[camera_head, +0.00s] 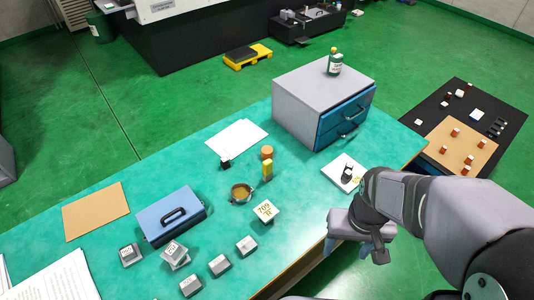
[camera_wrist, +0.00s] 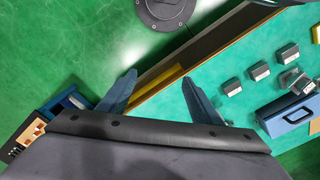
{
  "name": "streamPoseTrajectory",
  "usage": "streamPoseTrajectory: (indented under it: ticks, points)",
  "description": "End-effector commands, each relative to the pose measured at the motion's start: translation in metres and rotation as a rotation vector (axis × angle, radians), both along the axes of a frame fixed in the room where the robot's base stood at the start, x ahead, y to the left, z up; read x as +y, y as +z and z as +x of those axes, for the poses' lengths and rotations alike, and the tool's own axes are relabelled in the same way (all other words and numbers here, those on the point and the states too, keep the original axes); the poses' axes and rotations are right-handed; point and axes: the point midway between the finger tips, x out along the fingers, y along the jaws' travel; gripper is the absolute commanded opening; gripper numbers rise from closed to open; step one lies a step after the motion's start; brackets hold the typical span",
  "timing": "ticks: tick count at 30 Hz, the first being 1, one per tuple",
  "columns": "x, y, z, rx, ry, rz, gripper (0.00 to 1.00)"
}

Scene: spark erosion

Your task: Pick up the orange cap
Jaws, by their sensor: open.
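The orange cap (camera_head: 267,152) is a small round orange piece on the green-topped table, right behind an upright yellow block (camera_head: 267,170). I cannot tell whether the two touch. My gripper (camera_head: 358,250) is at the table's right front edge, to the right of and nearer than the cap, well apart from it. In the wrist view its two blue-grey fingers (camera_wrist: 159,77) are spread with nothing between them, over the table edge and floor. I cannot make out the cap in the wrist view.
A round dish (camera_head: 241,193) and a numbered block (camera_head: 265,211) stand near the cap. A grey drawer cabinet (camera_head: 296,104) stands behind right, with a bottle (camera_head: 335,66) on top. A blue case (camera_head: 160,222) and several grey blocks lie left. Bare table lies right of the yellow block.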

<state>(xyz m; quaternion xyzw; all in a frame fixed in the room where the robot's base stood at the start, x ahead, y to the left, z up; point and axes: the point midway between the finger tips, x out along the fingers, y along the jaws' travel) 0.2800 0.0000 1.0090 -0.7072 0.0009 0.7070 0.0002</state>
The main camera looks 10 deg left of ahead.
Motion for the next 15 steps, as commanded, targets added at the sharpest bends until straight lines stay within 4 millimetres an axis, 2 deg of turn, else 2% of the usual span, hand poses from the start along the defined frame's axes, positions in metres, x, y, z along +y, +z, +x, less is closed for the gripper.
streamPoseTrajectory:
  ticks: [8, 15]
  points:
    - [0.0, 0.006, 0.001, -0.002, 0.0, 0.0, 0.58]
    - [0.0, 0.036, 0.001, -0.005, 0.0, 0.0, 0.58]
